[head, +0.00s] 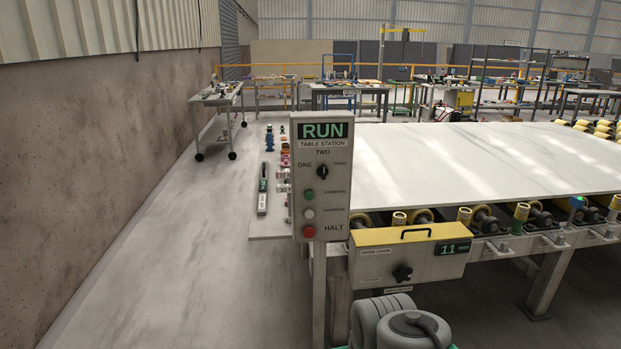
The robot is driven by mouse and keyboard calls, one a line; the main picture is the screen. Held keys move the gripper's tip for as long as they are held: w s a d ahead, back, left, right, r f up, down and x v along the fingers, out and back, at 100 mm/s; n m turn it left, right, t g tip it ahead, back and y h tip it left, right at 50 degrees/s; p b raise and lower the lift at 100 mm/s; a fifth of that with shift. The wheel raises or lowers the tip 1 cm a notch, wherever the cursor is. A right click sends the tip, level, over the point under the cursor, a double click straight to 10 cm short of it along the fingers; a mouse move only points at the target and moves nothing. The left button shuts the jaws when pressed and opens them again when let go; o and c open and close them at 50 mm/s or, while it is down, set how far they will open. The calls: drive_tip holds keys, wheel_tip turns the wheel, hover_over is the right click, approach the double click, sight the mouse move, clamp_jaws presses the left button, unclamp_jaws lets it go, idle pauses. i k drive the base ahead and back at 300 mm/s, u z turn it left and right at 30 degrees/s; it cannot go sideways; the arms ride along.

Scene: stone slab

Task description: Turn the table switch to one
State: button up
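The table station switch is a black rotary knob (323,171) on an upright grey control panel (341,207) near the middle of the head view. Its labels read ONE at the left, TWO above and a small blurred word at the right. The knob is too small for me to tell surely which label it points to. A green display (323,131) at the panel's top reads RUN. Rounded grey links of my arm show at the bottom edge, below the panel and to its right. My gripper is not in view, and nothing is seen touching the knob.
Below the knob are a green button (309,195), a white button (309,214) and a red button (309,231) by HALT. A yellow-topped box (408,255) with another knob (402,273) juts out at right. A stone slab (460,160) lies behind. The left floor (160,250) is clear.

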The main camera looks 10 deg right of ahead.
sight(322, 171)
drive_tip(key=u, duration=0.8)
drive_tip(key=i, duration=1.35)
drive_tip(key=z, duration=0.35)
